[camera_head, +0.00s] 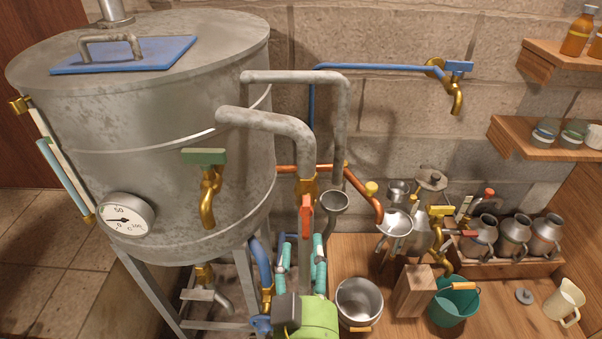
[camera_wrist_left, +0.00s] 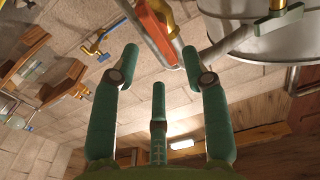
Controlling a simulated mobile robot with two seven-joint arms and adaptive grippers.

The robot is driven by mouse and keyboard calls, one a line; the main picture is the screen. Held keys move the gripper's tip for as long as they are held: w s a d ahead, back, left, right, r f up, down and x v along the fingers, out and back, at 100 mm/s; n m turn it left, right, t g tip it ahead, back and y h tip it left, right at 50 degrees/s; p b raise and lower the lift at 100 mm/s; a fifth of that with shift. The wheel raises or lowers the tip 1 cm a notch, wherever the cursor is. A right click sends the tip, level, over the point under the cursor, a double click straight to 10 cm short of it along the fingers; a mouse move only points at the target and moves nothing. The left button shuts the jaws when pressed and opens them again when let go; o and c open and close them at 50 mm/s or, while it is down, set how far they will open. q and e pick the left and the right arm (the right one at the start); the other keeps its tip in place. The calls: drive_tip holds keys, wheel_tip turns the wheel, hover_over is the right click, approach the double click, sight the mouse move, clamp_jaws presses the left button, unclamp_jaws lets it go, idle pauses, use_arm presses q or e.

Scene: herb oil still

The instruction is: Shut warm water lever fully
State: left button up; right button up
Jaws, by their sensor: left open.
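A red-orange lever (camera_head: 306,216) sits on the brass fitting of the grey pipe; no label shows, but it best matches the warm water lever. It looks steeply upright along the pipe. In the left wrist view the lever (camera_wrist_left: 156,34) lies ahead, between and beyond the fingertips. My left gripper (camera_head: 301,240) has teal fingers pointing up, just below the lever in the head view. The gripper (camera_wrist_left: 158,58) is open and empty, its fingers on either side of a gap. Contact with the lever cannot be made out. My right gripper is not in view.
The grey tank (camera_head: 170,130) stands left, with a green-handled tap (camera_head: 204,157) and a gauge (camera_head: 126,215). A blue-handled tap (camera_head: 459,68) is on the wall. A grey funnel (camera_head: 334,202) and copper pipe (camera_head: 362,197) are close right. A steel pot (camera_head: 360,301) stands below.

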sight(308, 219)
use_arm(q)
drive_tip(key=w, duration=0.2)
drive_tip(key=w+p, duration=0.1)
drive_tip(key=w, duration=0.1)
drive_tip(key=w+r+p, duration=0.1)
drive_tip(key=w, duration=0.2)
drive_tip(key=shift+d, duration=0.15)
drive_tip(key=shift+s, duration=0.1)
clamp_jaws()
